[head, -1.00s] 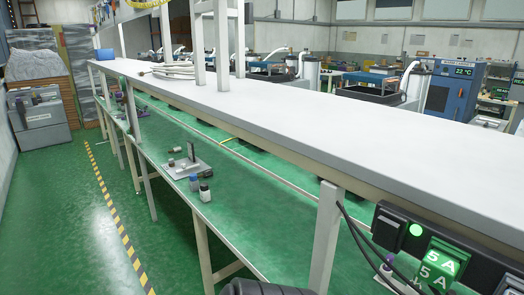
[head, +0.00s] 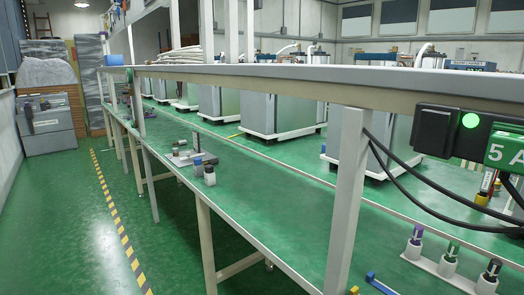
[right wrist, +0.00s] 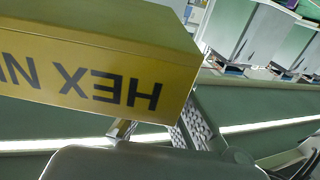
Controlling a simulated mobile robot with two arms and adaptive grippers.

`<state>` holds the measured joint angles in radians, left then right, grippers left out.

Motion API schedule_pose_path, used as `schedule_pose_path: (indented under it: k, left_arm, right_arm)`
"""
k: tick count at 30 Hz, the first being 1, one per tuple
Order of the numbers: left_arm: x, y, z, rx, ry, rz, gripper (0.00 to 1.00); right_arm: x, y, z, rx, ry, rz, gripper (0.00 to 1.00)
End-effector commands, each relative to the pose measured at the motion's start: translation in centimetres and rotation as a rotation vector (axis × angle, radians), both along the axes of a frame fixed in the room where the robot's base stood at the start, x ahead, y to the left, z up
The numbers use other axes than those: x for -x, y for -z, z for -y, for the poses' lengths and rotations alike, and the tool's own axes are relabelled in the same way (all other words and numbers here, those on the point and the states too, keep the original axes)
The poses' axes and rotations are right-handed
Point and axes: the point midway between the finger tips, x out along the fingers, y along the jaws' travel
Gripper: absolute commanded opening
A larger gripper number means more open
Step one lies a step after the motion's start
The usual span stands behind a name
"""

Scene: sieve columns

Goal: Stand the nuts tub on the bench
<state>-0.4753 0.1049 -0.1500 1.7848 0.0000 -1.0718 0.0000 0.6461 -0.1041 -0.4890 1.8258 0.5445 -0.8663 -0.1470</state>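In the right wrist view the nuts tub (right wrist: 100,62) is a large yellow box very close to the camera. Its dark lettering "HEX N" reads upside down, and its left part is cut off by the frame. My right gripper (right wrist: 154,126) has its fingers at the tub's lower edge and appears shut on it; the contact is partly hidden. The tub is not in the head view. The long bench (head: 250,88) has a pale upper top, seen nearly edge-on, and a green lower level (head: 260,210). My left gripper is in neither view.
Small bottles (head: 209,175) and a metal stand (head: 185,158) are on the green level, with clear room to their right. A white holder with capped vials (head: 447,262) is at lower right. A black power box (head: 440,130) with cables hangs from the bench edge.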

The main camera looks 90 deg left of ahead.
Motion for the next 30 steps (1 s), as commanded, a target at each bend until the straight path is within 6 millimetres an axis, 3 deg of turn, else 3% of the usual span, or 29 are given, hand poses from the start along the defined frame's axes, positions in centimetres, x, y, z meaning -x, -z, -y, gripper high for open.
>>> schedule_pose_path:
  k: [1,7,19,23,30]
  left_arm:
    - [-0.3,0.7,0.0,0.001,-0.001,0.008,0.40]
    - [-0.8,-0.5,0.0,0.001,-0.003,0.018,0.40]
    - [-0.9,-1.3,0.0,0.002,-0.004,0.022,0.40]
    - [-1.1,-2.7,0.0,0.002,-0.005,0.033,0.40]
    - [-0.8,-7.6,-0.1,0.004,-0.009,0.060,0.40]
  right_arm:
    - [0.0,0.4,-1.0,0.001,-0.028,0.008,0.00]
    - [0.4,-0.4,-3.4,0.000,-0.100,0.004,0.00]
    - [0.4,-0.4,-3.8,-0.002,-0.115,0.000,0.00]
    - [0.4,2.2,-3.8,-0.003,-0.114,-0.005,0.00]
    - [0.5,8.7,-3.8,-0.003,-0.113,-0.003,0.00]
